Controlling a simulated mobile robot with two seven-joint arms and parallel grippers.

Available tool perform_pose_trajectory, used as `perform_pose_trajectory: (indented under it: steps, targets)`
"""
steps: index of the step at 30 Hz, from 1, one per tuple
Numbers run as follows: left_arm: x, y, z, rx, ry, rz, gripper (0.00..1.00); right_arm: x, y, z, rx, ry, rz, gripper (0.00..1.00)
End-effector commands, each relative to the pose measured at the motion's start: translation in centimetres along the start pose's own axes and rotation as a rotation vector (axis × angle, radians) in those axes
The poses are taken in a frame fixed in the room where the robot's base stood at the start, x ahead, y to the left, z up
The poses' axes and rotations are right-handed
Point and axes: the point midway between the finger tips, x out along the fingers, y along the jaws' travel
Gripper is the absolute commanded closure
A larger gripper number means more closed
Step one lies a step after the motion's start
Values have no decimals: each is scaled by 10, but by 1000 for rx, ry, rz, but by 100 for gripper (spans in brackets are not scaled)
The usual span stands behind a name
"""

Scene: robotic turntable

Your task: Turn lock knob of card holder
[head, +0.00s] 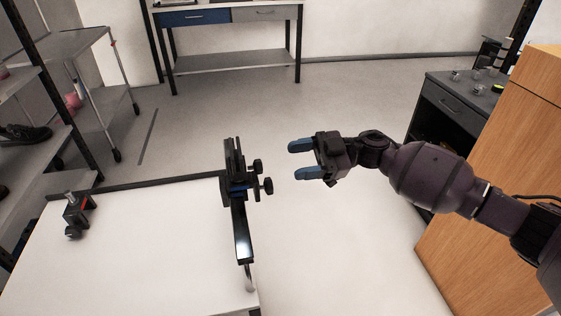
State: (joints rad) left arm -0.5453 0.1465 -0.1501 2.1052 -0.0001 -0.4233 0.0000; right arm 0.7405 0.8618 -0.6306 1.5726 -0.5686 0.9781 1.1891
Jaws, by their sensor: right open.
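A gap shows between the fingertips and the knobs. My left gripper is not in view.
A small black clamp-like device (77,214) with a red part sits on the white table (150,245) at the left. A wooden cabinet (480,200) and dark drawer unit (445,105) stand at the right. Shelving is at the left. The floor behind the table is mostly clear.

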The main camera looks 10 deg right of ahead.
Motion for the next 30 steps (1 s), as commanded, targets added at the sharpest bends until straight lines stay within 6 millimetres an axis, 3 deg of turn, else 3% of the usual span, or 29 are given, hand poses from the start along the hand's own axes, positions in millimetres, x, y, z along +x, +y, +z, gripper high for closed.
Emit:
perform_pose_trajectory:
  steps: [6,12,23,30]
  targets:
    - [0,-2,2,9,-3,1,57,-30,0,1,1,-1,0,43]
    - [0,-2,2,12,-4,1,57,-41,0,0,0,1,0,43]
    - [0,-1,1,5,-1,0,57,-40,-2,1,0,6,7,43]
    - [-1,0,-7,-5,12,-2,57,-23,-28,18,0,71,197,43]
